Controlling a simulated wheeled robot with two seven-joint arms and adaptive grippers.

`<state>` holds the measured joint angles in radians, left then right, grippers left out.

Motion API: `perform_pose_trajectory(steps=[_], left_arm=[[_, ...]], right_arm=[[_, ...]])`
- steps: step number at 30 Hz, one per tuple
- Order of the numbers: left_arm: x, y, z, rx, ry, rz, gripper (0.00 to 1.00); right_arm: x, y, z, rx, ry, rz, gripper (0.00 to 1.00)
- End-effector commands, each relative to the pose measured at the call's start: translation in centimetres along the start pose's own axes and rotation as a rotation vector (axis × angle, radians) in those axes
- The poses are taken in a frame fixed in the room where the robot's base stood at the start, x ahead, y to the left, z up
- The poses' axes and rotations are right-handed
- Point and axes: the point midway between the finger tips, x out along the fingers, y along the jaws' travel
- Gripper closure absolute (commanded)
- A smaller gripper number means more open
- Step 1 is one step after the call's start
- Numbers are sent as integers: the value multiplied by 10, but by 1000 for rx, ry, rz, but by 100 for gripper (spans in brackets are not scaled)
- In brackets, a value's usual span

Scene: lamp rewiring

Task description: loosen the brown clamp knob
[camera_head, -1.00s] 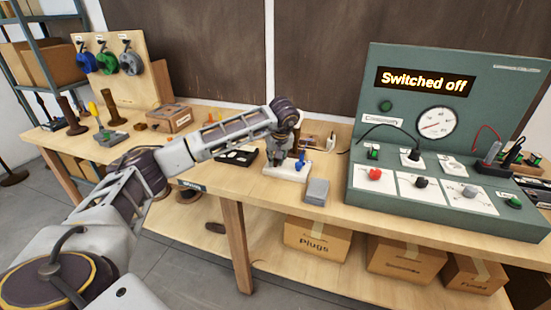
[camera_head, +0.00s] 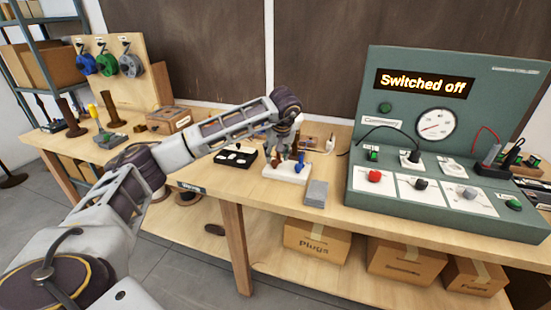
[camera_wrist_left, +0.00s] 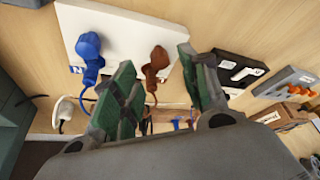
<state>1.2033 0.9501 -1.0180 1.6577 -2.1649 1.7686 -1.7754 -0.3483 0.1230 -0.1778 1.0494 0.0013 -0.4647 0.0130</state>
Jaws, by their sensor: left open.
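The brown clamp knob (camera_wrist_left: 157,62) stands on a white block (camera_wrist_left: 118,32) in the left wrist view, beside a blue clamp knob (camera_wrist_left: 89,48) that carries a blue wire. My left gripper (camera_wrist_left: 156,72) is open, with its green-padded fingers on either side of the brown knob in that view. I cannot tell whether a finger touches it. In the head view my left gripper (camera_head: 287,150) points down over the white block (camera_head: 288,174), and the blue knob (camera_head: 301,163) shows to its right. The gripper partly hides the brown knob there. My right gripper is out of view.
A black tray (camera_head: 235,158) lies left of the white block, and a grey block (camera_head: 316,194) lies to its front right. The green test panel (camera_head: 450,130) stands to the right and reads "Switched off". Cable spools hang on a board at the far left.

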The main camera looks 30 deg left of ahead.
Motion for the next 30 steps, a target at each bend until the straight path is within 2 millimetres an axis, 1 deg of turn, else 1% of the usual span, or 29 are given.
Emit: perform_pose_trajectory(steps=[1,9,15,21,29,30], left_arm=[[-9,1,0,0,2,2,56],[-49,1,-1,0,2,3,56],[-70,0,0,-1,1,1,56],[-78,0,0,0,0,0,56],[-79,0,0,0,0,0,56],[-79,0,0,0,0,0,58]], right_arm=[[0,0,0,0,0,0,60],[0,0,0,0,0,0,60],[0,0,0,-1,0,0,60],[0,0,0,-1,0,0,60],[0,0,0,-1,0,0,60],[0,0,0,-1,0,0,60]])
